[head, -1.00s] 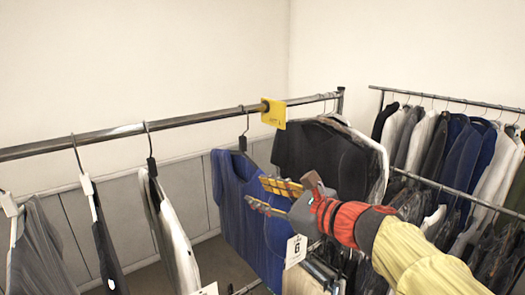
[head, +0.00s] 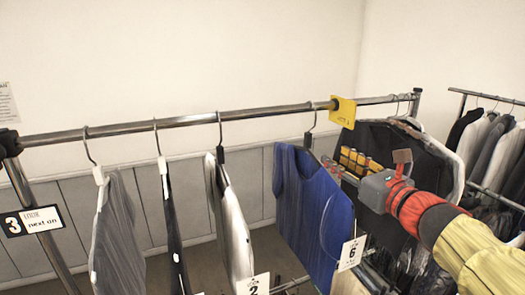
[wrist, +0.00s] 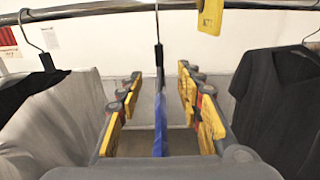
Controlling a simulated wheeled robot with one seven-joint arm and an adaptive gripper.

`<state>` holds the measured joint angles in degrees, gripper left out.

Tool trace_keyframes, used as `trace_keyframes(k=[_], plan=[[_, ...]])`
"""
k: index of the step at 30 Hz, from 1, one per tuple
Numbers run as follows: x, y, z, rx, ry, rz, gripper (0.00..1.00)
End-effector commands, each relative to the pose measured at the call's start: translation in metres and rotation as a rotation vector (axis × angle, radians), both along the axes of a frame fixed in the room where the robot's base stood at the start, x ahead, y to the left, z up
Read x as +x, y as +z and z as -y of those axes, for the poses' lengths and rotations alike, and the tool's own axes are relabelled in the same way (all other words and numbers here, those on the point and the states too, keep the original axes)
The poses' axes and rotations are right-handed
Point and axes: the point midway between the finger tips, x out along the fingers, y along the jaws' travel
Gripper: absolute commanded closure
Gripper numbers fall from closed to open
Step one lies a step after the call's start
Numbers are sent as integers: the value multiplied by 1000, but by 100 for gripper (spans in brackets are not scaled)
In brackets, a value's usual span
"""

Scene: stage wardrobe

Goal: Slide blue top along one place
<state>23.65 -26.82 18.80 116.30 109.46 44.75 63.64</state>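The blue top (head: 315,215) hangs from a dark hanger on the rail, just left of the yellow marker (head: 343,111). A tag with "6" (head: 351,253) is at its lower right. My gripper (head: 348,160) is at the top's right edge, below the rail. In the wrist view, my gripper (wrist: 160,78) is open, with yellow-padded fingers on both sides. The blue top (wrist: 160,130) shows there as a thin edge-on strip between the fingers, apart from both. The marker (wrist: 210,15) is up and to the right.
Left of the blue top hang a white garment (head: 233,225) tagged "2", a dark one (head: 173,225) and a grey one (head: 117,240). A black top (head: 385,150) hangs right of the marker. A "3 next on" sign (head: 31,221) is at the rail's left end. A second rack stands at right.

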Motion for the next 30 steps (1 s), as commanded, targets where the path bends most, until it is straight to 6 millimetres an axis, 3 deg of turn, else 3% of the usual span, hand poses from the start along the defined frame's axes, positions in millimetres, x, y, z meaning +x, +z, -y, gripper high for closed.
trace_keyframes(k=[30], plan=[[70,0,-24,-1,2,-1,64]])
